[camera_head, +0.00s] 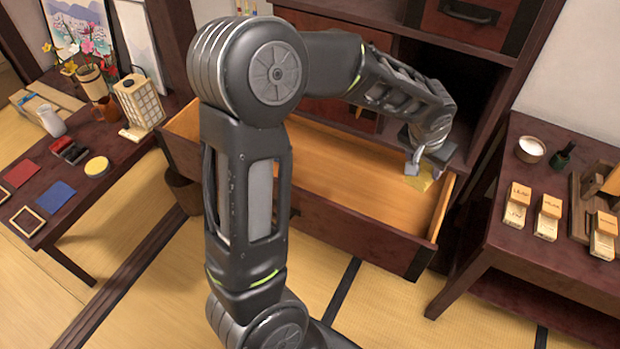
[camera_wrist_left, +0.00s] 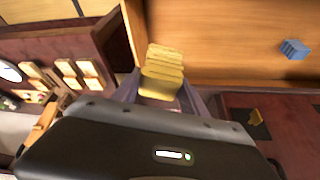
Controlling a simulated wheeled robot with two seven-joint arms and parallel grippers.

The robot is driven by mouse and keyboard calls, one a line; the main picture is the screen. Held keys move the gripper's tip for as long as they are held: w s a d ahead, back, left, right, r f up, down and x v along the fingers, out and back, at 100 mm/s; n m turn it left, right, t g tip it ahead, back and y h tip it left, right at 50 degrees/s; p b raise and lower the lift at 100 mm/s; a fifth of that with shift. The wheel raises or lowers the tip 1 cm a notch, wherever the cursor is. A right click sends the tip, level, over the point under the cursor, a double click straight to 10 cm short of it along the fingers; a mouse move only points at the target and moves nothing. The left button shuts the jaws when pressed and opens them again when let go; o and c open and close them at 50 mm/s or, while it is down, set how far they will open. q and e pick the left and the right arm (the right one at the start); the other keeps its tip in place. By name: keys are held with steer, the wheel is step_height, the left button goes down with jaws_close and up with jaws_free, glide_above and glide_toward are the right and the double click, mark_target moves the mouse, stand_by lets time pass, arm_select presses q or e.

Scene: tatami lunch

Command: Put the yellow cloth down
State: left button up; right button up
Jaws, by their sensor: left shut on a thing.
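The yellow cloth (camera_head: 422,183) is at the right end of the open wooden drawer (camera_head: 345,180), partly hidden by my gripper. In the left wrist view the cloth (camera_wrist_left: 163,68) looks folded in layers and sits between the fingers. My left gripper (camera_head: 424,168) is shut on it, low inside or just above the drawer. I cannot tell whether the cloth touches the drawer floor. My right gripper is in neither view.
A small blue thing (camera_wrist_left: 295,49) lies in the drawer, away from the cloth. Most of the drawer floor is bare. A low table (camera_head: 515,245) with small boxes stands at right; another (camera_head: 90,200) with a lantern (camera_head: 139,101) stands at left.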

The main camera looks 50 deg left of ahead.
arm_select(q)
steer(key=w+a+f+n+b, duration=0.2)
steer(key=a+f+b, duration=0.7)
steer(key=f, duration=0.2)
steer(key=n+y+b, duration=0.1)
steer(key=b, duration=0.7)
glide_above(354, 197)
step_height(354, 197, down, 6)
step_height(354, 197, down, 6)
steer(key=shift+f, duration=0.1)
steer(key=shift+f+b, duration=0.5)
steer(key=shift+f, duration=1.35)
